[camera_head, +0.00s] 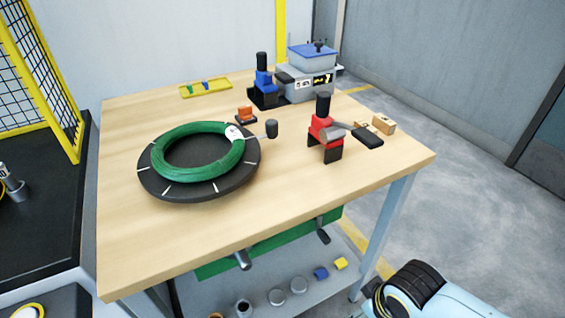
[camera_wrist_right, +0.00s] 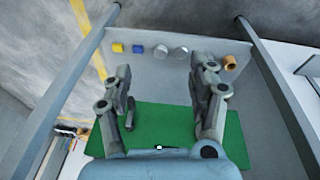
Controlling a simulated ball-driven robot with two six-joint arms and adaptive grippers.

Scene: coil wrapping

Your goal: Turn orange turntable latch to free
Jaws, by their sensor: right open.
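The orange latch (camera_head: 246,112) is a small orange block on a dark base, on the wooden table just behind the turntable's right rear edge. Whether it is locked or free is too small to tell. The black round turntable (camera_head: 192,191) has white marks and bears a green coil (camera_head: 176,172) with a white tag. A crank-like handle with a dark knob (camera_head: 271,129) sticks out at its right. My right gripper (camera_wrist_right: 163,95) is open and empty in the right wrist view, in front of a green panel (camera_wrist_right: 160,125). My left gripper is not visible.
On the table (camera_head: 300,210) are a red clamp-like tool (camera_head: 320,130), a blue one (camera_head: 264,82), a grey machine (camera_head: 307,85), small boxes (camera_head: 383,124) and a yellow tray (camera_head: 206,88). Below the tabletop is a shelf (camera_head: 310,295) with round pots. The table's front area is clear.

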